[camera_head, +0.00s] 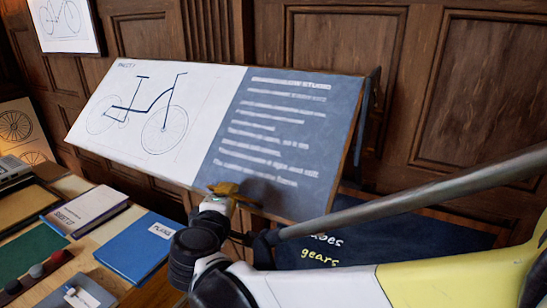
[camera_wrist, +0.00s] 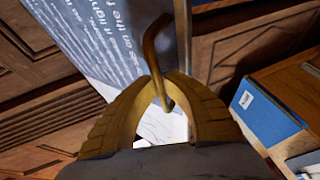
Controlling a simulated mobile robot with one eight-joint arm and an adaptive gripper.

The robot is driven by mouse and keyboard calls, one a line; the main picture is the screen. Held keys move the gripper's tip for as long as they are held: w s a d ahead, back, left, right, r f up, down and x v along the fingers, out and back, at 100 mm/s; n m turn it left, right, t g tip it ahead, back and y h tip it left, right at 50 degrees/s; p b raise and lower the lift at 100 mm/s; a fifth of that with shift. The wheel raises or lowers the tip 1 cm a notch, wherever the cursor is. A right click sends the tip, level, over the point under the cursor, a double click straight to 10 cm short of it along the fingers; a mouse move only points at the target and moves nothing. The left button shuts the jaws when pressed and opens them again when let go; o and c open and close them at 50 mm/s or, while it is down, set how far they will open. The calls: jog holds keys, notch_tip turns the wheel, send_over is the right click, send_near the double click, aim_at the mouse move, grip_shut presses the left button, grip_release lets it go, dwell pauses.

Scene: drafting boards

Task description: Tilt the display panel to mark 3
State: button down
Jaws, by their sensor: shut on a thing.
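The display panel (camera_head: 225,140) is a wide tilted board with a bicycle drawing on its white left part and white text on its blue-grey right part. It leans with its lower edge toward me. My gripper (camera_head: 227,190) is at this lower edge, near the middle. In the wrist view my gripper (camera_wrist: 166,88) has its two brass-coloured fingers closed around a thin curved brass handle (camera_wrist: 152,45). The panel's text side (camera_wrist: 88,45) shows beyond it. A dark bracket (camera_head: 371,105) stands at the panel's right edge. I cannot make out any numbered marks.
A desk at the left holds a blue book (camera_head: 137,246), a white-covered book (camera_head: 85,209) and a green mat (camera_head: 32,255). A dark board with yellow lettering (camera_head: 340,247) lies below the panel, partly behind my arm. Wood panelling (camera_head: 480,90) closes the back.

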jog(key=w+f+t+b, duration=0.1)
jog(key=f+b, duration=0.1)
jog(key=w+d+f+b, duration=0.1)
jog(key=f+b, duration=0.1)
jog(key=b, duration=0.1)
jog(key=w+d+f+t+b, duration=0.1)
jog(key=w+f+b, duration=0.1)
jog(key=b, duration=0.1)
jog(key=shift+w+f+n+t, duration=0.1)
jog(key=shift+n+t, duration=0.2)
jog(key=shift+n, duration=0.1)
jog(key=shift+w+d+f+b, duration=0.25)
jog(key=shift+w+f, duration=0.1)
jog(key=shift+w, duration=0.2)
jog(key=shift+w+d+f+b, duration=0.1)
jog(key=shift+w+f+b, duration=0.2)
jog(key=shift+w, duration=0.25)
jog(key=c, duration=1.5)
grip_release()
jog(key=shift+f, duration=0.1)
jog(key=shift+s, duration=0.1)
jog(key=s, duration=0.7)
jog(key=shift+s, duration=0.15)
